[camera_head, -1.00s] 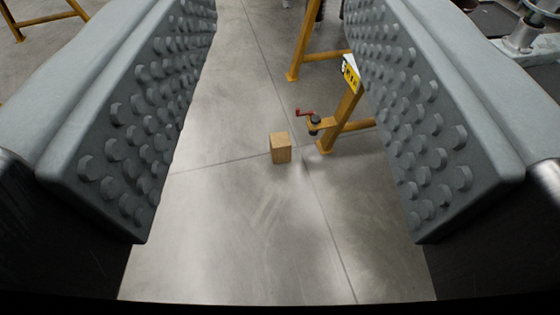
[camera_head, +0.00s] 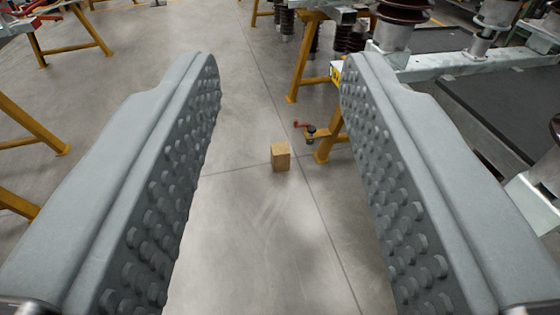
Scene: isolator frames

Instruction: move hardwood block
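The hardwood block (camera_head: 280,156) is a small light-brown wooden block. It stands on the grey concrete floor near the middle of the view, close to where two floor joints cross. My gripper (camera_head: 280,80) is open, with its two grey, studded fingers wide apart at the left and right. The block shows in the gap between the fingers, on the floor beyond them. Nothing is held, and the block is fully visible.
A yellow steel stand (camera_head: 330,135) with a red-handled clamp (camera_head: 309,130) is just right of the block. Isolator frames with dark insulators (camera_head: 398,32) fill the upper right. More yellow legs (camera_head: 28,125) stand at the left. The floor (camera_head: 240,240) in front of the block is clear.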

